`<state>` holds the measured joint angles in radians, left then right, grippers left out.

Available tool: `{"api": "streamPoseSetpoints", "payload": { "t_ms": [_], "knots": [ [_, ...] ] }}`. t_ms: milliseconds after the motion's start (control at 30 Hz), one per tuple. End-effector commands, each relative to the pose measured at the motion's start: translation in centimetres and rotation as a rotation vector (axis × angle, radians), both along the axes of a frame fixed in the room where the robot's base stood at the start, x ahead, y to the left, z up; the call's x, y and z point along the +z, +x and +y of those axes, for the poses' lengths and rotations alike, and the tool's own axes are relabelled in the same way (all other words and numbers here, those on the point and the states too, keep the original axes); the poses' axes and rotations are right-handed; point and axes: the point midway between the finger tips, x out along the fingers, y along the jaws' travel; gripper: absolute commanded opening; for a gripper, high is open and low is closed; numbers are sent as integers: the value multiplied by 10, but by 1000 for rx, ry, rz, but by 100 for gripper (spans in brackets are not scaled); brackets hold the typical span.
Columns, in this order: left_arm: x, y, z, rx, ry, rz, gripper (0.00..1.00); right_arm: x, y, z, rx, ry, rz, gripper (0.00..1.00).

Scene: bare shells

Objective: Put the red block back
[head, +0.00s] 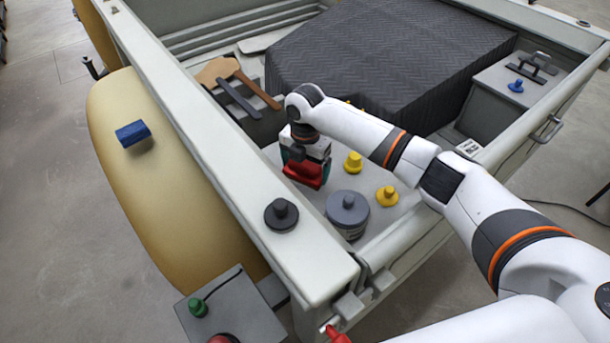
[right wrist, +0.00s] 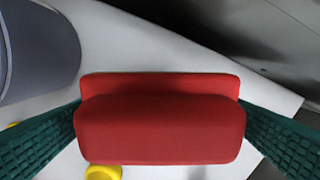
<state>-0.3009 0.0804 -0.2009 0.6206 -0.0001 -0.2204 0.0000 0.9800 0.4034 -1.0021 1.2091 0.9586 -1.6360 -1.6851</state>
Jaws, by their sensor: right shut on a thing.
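The red block (head: 304,174) is between the teal fingers of my right gripper (head: 305,170), inside the grey trailer-like bed near its front left corner. In the right wrist view the red block (right wrist: 160,125) fills the middle, with a teal finger pressed to each end; the right gripper (right wrist: 160,118) is shut on it. I cannot tell whether the block touches the light floor panel below. My left gripper is not in view.
Yellow knobbed pieces (head: 353,163) (head: 387,196) and a grey knobbed cylinder (head: 348,212) stand close right of the block. A black knob (head: 281,213) sits on the bed's rim (head: 210,160). A dark patterned cover (head: 390,62) fills the back.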

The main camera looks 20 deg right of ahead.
Motion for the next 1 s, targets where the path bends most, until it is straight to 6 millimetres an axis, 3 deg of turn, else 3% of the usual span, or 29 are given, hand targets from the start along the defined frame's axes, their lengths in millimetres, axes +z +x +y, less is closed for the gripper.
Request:
{"api": "streamPoseSetpoints", "payload": {
  "t_ms": [333, 700, 733, 767, 1000],
  "knots": [
    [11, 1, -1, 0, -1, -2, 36, -39, 0, 0, 0, 1, -1, 74],
    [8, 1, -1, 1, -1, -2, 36, -45, 0, 0, 1, 0, -1, 74],
    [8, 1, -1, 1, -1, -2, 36, -45, 0, 0, 1, 0, -1, 97],
    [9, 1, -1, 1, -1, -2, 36, -44, 0, 0, 1, 0, -1, 100],
    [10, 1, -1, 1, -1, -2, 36, -42, 0, 0, 1, 0, -1, 100]
  ]
}}
